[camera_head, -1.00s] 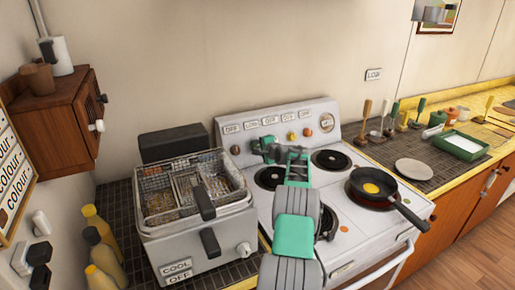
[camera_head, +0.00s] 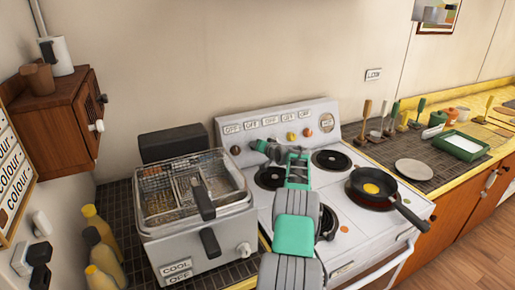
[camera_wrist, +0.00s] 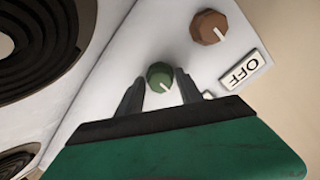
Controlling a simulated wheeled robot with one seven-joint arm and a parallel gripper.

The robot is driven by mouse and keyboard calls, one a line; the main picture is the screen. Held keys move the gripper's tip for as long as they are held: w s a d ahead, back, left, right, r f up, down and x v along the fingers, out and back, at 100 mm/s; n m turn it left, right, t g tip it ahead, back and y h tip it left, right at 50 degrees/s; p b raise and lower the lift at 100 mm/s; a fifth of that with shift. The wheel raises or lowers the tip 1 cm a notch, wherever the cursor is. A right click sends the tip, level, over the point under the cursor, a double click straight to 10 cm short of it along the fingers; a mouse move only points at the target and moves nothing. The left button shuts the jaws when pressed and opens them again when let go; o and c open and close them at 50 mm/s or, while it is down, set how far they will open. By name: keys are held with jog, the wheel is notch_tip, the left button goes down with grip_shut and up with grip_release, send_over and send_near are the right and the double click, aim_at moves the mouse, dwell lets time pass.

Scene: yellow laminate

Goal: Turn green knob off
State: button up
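The green knob (camera_wrist: 160,77) is on the white stove panel in the wrist view, with a pale pointer mark on its face. My gripper (camera_wrist: 160,82) has one finger on each side of the knob, with a small gap showing on both sides. It is open and does not clamp the knob. In the head view my gripper (camera_head: 264,146) is at the stove's back panel and largely hides the green knob. The label plates (camera_head: 251,126) along the panel appear to read OFF.
A brown knob (camera_wrist: 209,26) and an OFF plate (camera_wrist: 240,70) are beside the green knob. A yellow knob (camera_head: 291,136) and an orange knob (camera_head: 307,132) are to the right. A fryer (camera_head: 198,225) stands left; a frying pan (camera_head: 373,187) with an egg sits on a right burner.

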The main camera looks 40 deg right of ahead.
jog(key=b+v, duration=0.1)
jog(key=v, duration=0.6)
dwell(0.4)
